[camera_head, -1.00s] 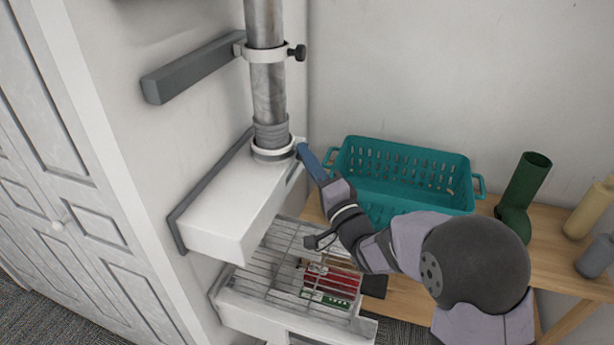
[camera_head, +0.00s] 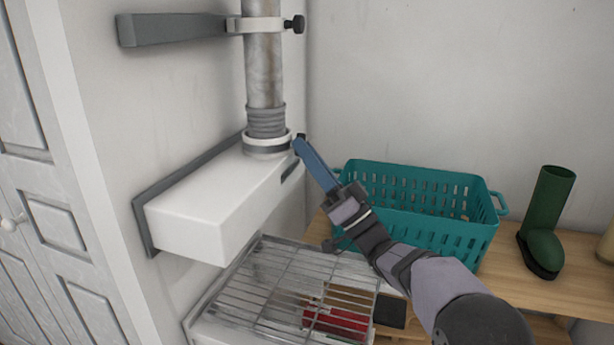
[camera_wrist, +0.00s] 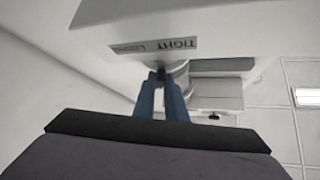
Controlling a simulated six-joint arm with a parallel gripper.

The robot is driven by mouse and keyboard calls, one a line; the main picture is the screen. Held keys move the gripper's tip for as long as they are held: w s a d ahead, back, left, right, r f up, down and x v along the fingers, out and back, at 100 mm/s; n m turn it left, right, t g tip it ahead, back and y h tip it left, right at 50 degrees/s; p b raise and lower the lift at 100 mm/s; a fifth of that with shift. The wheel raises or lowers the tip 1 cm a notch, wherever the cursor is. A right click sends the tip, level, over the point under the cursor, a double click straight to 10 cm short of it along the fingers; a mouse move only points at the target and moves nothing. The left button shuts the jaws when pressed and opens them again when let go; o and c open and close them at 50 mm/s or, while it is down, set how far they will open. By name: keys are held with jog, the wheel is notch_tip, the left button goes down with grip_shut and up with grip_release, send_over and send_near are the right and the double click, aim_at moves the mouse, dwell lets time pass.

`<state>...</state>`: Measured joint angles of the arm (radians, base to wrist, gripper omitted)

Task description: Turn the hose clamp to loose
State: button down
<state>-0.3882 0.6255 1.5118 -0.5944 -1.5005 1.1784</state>
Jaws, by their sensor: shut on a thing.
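The hose clamp (camera_head: 263,152) is a pale ring around the ribbed foot of the grey pipe, on top of the white box. My gripper (camera_head: 300,147) reaches up from the lower right, with its blue fingers at the clamp's right side. In the wrist view, the fingers (camera_wrist: 162,88) are shut on a small dark knob (camera_wrist: 160,74) at the clamp. Most of the knob is hidden between the fingertips. A label (camera_wrist: 155,45) on the box shows upside down in the wrist view and reads "TIGHT"; its other word is too blurred to read.
A second clamp with a black knob (camera_head: 294,24) holds the pipe (camera_head: 264,75) higher up, by a grey bracket (camera_head: 175,28). A wire rack (camera_head: 275,285) lies below the box. A teal basket (camera_head: 425,217) and green boot (camera_head: 547,220) stand on a wooden shelf at right.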

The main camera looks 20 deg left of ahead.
jog(key=n+g+p, duration=0.2)
jog(key=n+g, duration=0.3)
jog(key=w+n+g+p, duration=0.1)
jog(key=n+g+p, duration=0.1)
jog(key=n+g, duration=0.3)
jog(key=r+n+g+y+p, duration=0.1)
jog(key=n+g, duration=0.4)
jog(key=n, duration=0.2)
jog(key=shift+w+g+p, duration=0.15)
jog(key=shift+g+p, duration=0.25)
jog(key=shift+f+n+g+p, duration=0.1)
jog(key=shift+n+g+p, duration=0.6)
jog(key=shift+p, duration=0.4)
jog(key=shift+f+h, duration=0.3)
jog(key=c, duration=1.8)
grip_release()
notch_tip(320, 180, up, 10)
jog(key=p, duration=0.8)
